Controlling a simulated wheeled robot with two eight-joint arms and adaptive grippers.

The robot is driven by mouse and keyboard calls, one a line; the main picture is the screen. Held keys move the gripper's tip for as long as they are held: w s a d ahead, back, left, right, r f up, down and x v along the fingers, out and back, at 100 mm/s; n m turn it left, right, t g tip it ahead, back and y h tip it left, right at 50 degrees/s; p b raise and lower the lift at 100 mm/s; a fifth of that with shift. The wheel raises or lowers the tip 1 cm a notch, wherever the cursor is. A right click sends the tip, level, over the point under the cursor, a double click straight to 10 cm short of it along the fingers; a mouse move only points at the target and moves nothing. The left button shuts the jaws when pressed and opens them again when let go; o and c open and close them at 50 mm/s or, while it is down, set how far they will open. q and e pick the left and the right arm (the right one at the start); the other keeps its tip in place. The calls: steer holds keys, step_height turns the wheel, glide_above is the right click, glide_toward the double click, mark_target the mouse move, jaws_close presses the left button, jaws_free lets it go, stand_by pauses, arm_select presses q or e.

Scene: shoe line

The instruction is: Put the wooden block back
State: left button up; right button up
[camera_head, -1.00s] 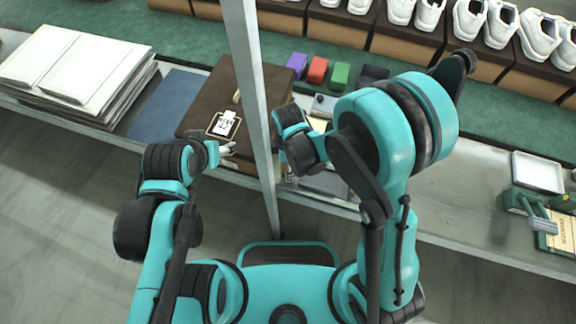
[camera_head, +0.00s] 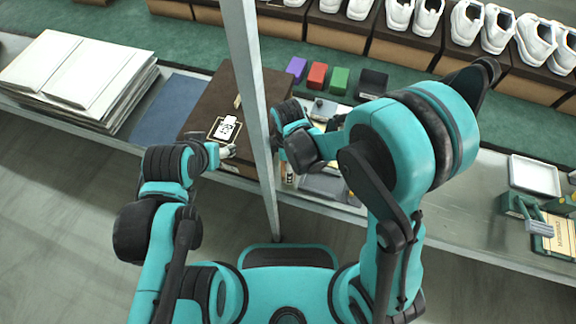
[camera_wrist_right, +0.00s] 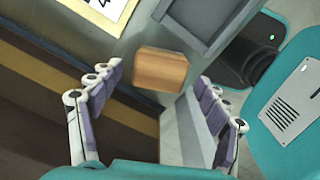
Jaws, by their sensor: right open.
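The wooden block (camera_wrist_right: 160,69) shows in the right wrist view as a light brown block with rounded corners. My right gripper (camera_wrist_right: 157,80) is open, with one finger to each side of the block and a gap between each finger and it. The block lies at or just beyond the fingertips. In the head view the right gripper's fingers are mostly hidden behind the arm and the post, and I cannot make out the block surely. My left gripper (camera_head: 226,152) is at the front edge of a brown box (camera_head: 205,105); its finger opening is unclear.
A grey metal post (camera_head: 257,110) stands between my arms. A grey tray (camera_wrist_right: 168,12) is close beyond the block. Purple, red and green blocks (camera_head: 317,76) stand behind. White stacked boards (camera_head: 70,70) lie left; a white tray (camera_head: 535,176) lies right. Shoes on boxes line the back.

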step_height(320, 180, up, 9)
steer(key=p, duration=0.3)
steer(key=s+d+r+m+t, duration=0.2)
steer(key=d+r+m, duration=0.4)
steer(key=d+m, duration=0.3)
steer(key=s+d+r+m+t, duration=0.3)
steer(key=d+r+m+t, duration=0.2)
steer(key=d+m, duration=0.3)
steer(key=shift+d+r+m, duration=0.35)
steer(key=shift+r+m, duration=0.55)
steer(key=shift+m, duration=0.1)
steer(key=shift+s, duration=0.1)
